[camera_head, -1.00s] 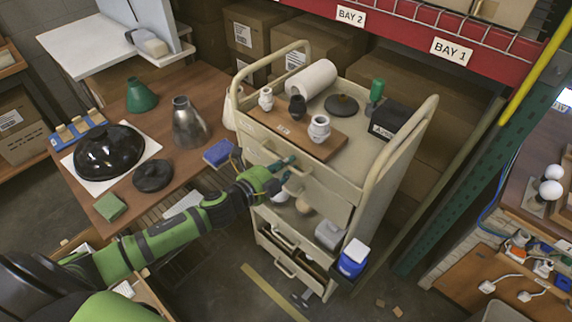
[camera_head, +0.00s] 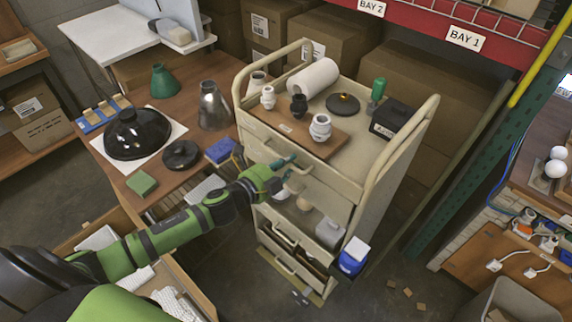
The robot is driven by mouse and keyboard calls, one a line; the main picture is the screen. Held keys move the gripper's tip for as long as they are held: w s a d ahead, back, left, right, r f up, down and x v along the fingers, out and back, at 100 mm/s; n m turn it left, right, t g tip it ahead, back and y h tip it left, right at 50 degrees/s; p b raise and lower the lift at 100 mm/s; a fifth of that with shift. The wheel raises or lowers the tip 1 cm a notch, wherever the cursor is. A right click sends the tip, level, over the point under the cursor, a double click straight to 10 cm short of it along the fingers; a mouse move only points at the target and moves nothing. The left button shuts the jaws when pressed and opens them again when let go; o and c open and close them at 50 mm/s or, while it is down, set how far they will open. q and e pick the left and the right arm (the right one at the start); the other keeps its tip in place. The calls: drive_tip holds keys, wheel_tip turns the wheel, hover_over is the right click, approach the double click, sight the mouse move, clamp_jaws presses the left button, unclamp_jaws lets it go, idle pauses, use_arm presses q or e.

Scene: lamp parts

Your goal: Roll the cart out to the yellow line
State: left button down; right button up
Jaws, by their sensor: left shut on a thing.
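The beige cart (camera_head: 345,190) stands upright in the middle of the view, with a tray top, two tube rails and drawers below. My left gripper (camera_head: 288,168) is at the cart's front, shut on the handle (camera_head: 300,168) of its upper drawer; the fingers partly hide the handle. The cart's wheels are mostly hidden. My right gripper is not in view.
A wooden table (camera_head: 205,142) with lampshades stands close on the cart's left. An open box (camera_head: 155,275) is near my left arm. A blue-and-white container (camera_head: 352,257) hangs at the cart's right side. Small scraps (camera_head: 407,292) lie on the floor at right.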

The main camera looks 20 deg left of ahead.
use_arm(q)
drive_tip(key=shift+w, duration=0.1)
drive_tip(key=c, duration=1.1)
unclamp_jaws()
drive_tip(key=shift+c, duration=0.2)
drive_tip(key=v, duration=1.2)
drive_tip(key=shift+f, duration=0.1)
